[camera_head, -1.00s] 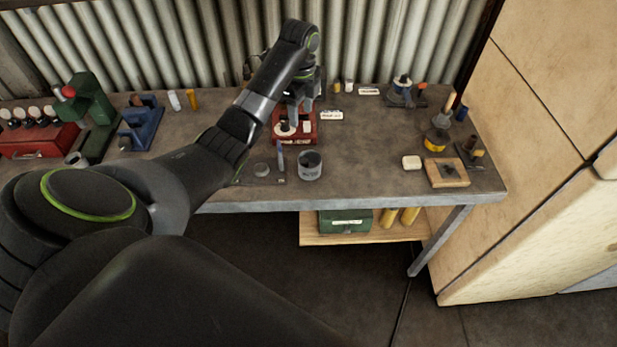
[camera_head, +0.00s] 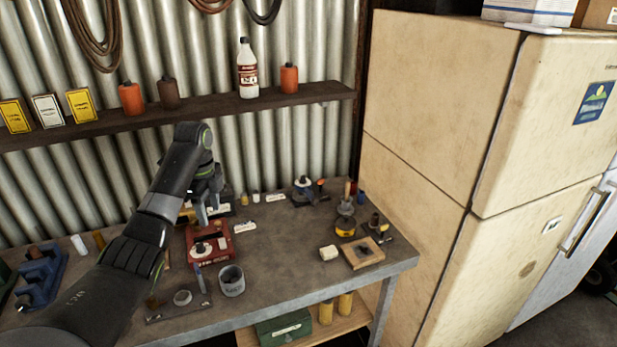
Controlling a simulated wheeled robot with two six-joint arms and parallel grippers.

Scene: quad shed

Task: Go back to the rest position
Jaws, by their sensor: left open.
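My left arm comes in from the lower left over the workbench (camera_head: 290,262). My left gripper (camera_head: 205,218) points down above a red tray-like stand (camera_head: 222,254) that holds a white round piece. The jaws are open, with nothing visible between them. Whether the fingertips touch the stand is hard to tell. My right gripper is not in view.
A grey cup (camera_head: 231,281) and a small dark plate (camera_head: 180,303) stand near the bench's front edge. A shelf (camera_head: 190,116) runs above. A fridge (camera_head: 560,130) stands right.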

